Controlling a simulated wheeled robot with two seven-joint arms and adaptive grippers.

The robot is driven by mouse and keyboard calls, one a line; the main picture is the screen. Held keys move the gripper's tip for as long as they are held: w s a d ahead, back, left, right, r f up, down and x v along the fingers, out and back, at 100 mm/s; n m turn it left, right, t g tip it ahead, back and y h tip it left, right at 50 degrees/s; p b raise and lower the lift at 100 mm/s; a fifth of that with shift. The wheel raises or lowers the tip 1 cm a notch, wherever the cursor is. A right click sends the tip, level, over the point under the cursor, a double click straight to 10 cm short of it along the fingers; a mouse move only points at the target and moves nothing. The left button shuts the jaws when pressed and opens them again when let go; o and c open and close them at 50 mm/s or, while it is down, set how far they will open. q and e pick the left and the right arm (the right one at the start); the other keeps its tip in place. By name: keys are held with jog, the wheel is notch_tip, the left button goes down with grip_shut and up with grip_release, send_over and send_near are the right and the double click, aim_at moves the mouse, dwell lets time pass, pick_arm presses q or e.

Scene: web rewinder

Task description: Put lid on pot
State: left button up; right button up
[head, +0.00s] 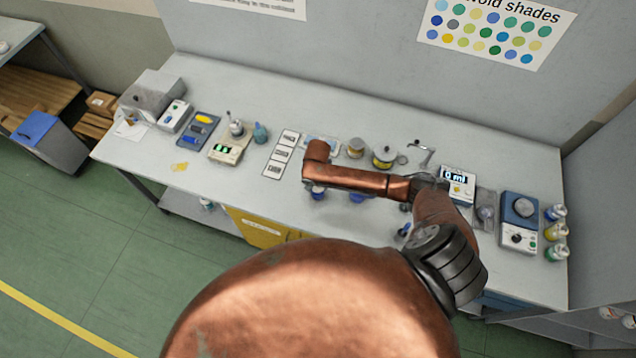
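A small pot with a yellow band (382,158) stands on the bench, right of the middle and just behind my copper arm. A similar small jar with a tan top (355,147) stands to its left. A small grey round piece (401,160) lies close to the right of the yellow-banded pot; it may be a lid, but it is too small to tell. My copper arm crosses the bench in front of these and hides part of the worktop. I cannot make out the fingers of either gripper.
Blue-sided small containers (358,197) show at my arm's near edge. A meter with a display (457,185) and a blue-topped device (519,211) stand to the right, beside several bottles (556,231). White cards (282,155) lie left of my arm. The bench's front left is mostly clear.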

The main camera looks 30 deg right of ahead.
jog(key=o, duration=0.8)
jog(key=shift+o, duration=0.4)
jog(key=o, duration=0.4)
jog(key=shift+r+p, duration=2.45)
jog(key=shift+p, duration=0.5)
jog(key=shift+r+p, duration=0.4)
jog(key=shift+r, duration=0.65)
